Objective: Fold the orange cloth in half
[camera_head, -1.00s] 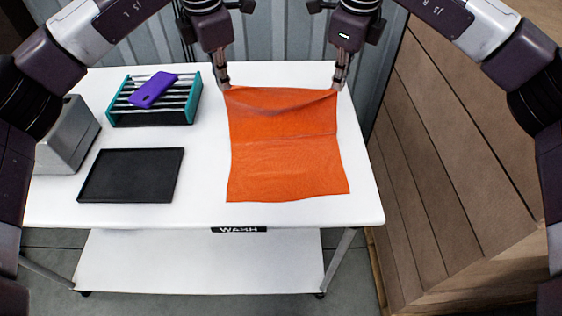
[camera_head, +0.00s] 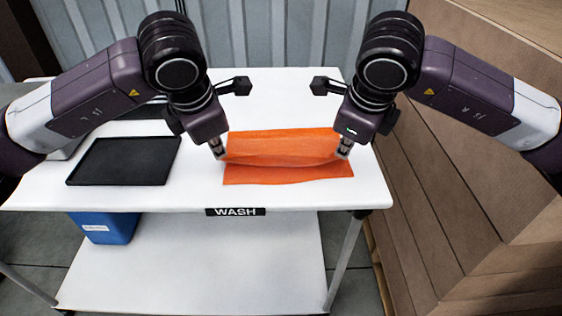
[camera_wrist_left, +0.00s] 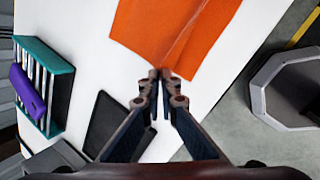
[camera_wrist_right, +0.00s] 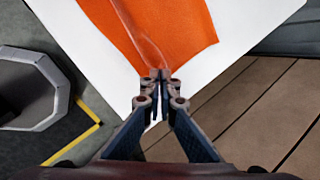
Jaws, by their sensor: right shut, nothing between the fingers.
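The orange cloth (camera_head: 275,145) lies on the white table, folded over on itself, with a strip of its lower layer showing along the near side. Its upper layer has a slightly bowed near edge between my grippers. My left gripper (camera_head: 219,151) is shut at the left corner of that edge; in the left wrist view its tips (camera_wrist_left: 160,75) meet on the cloth (camera_wrist_left: 175,30). My right gripper (camera_head: 343,151) is shut at the right corner; in the right wrist view its tips (camera_wrist_right: 158,75) touch the cloth's edge, with nothing visible between them.
A black tray (camera_head: 122,161) lies on the white table (camera_head: 200,190) left of the cloth. A teal rack (camera_wrist_left: 60,95) with a purple thing (camera_wrist_left: 27,90) on it shows in the left wrist view. A blue bin (camera_head: 105,228) stands below. Wooden crates (camera_head: 450,200) border the right side.

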